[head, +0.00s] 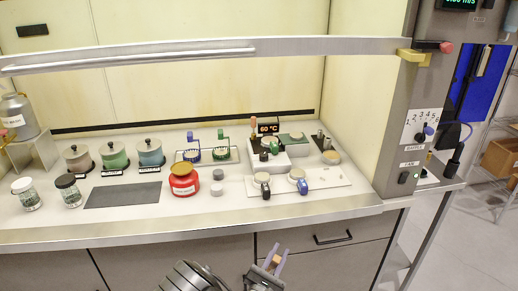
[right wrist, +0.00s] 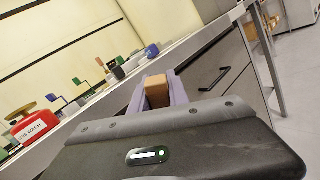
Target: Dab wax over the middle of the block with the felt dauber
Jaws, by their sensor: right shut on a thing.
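My right gripper (head: 277,262) is low in the head view, in front of the bench's drawers and below the worktop edge. Its purple fingers are shut on a small brown piece (right wrist: 157,90), seen between them in the right wrist view. Only its end shows, so I cannot tell if it is the felt dauber. On the bench stands a white heater with a "60 °C" display (head: 268,127), with small pots and a green piece on it. In front lies a white plate (head: 318,187) with round discs on black and blue holders. I cannot tell which thing is the block. My left gripper is not in view.
A red wash pot (head: 183,180), grey mat (head: 123,195), lidded jars (head: 67,190) and several canisters (head: 115,157) stand left of the plate. A raised sash bar (head: 200,57) crosses above. The bench's front lip (head: 190,232) lies between my gripper and the worktop.

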